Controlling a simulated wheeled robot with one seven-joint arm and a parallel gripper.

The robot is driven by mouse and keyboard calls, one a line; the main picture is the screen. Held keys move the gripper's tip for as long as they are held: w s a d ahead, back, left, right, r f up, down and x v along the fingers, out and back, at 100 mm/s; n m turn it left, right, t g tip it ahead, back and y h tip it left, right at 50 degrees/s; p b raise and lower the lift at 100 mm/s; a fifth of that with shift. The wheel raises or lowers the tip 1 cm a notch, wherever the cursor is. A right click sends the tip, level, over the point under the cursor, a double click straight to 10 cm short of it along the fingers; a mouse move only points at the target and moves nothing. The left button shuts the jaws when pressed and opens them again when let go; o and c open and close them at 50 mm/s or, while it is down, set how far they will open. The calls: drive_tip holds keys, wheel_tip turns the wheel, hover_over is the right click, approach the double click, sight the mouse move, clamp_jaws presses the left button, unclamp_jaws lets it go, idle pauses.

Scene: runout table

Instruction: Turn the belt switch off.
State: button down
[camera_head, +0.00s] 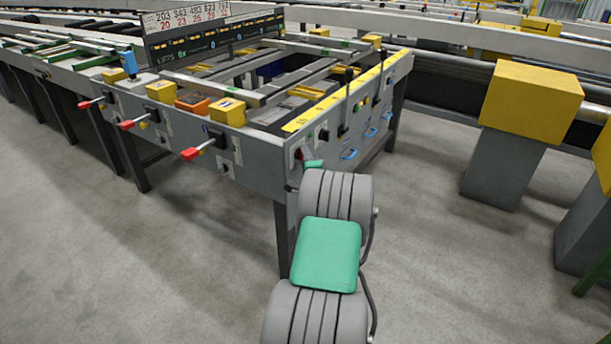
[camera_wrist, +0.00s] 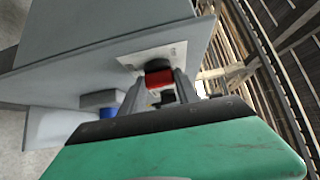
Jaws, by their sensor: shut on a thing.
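The belt switch is a red and black knob on a white labelled plate on the grey panel. In the wrist view the switch (camera_wrist: 159,79) sits between the two grey fingers of my gripper (camera_wrist: 161,76), which are shut on it. The print on the plate (camera_wrist: 133,61) is too small to read, and the fingers hide part of the knob. In the head view my gripper (camera_head: 305,161) is at the near lower corner of the table's right side panel, and mostly hides the switch there.
The runout table (camera_head: 252,150) carries red-tipped levers (camera_head: 192,153) on its front. More knobs, including a black one (camera_head: 323,134), and blue handles (camera_head: 349,154) line the right side panel. A yellow-topped grey post (camera_head: 503,165) stands right. The floor between is clear.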

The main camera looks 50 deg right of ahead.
drive_tip(key=shift+d+f+n+t+b, duration=0.15)
drive_tip(key=shift+n+t+b, duration=1.2)
drive_tip(key=shift+b, duration=1.15)
drive_tip(key=shift+a+f+n+t+b, duration=0.15)
drive_tip(key=shift+n+t+b, duration=0.85)
drive_tip(key=shift+n+b, duration=1.1)
drive_tip(key=shift+d+f+n+t+b, duration=0.15)
drive_tip(key=shift+n+t+b, duration=0.95)
drive_tip(key=shift+b, duration=1.85)
drive_tip(key=c, duration=0.9)
unclamp_jaws()
drive_tip(key=v, duration=0.7)
drive_tip(key=shift+s+f, duration=0.2)
drive_tip(key=shift+f, duration=0.05)
drive_tip(key=shift+s, duration=0.1)
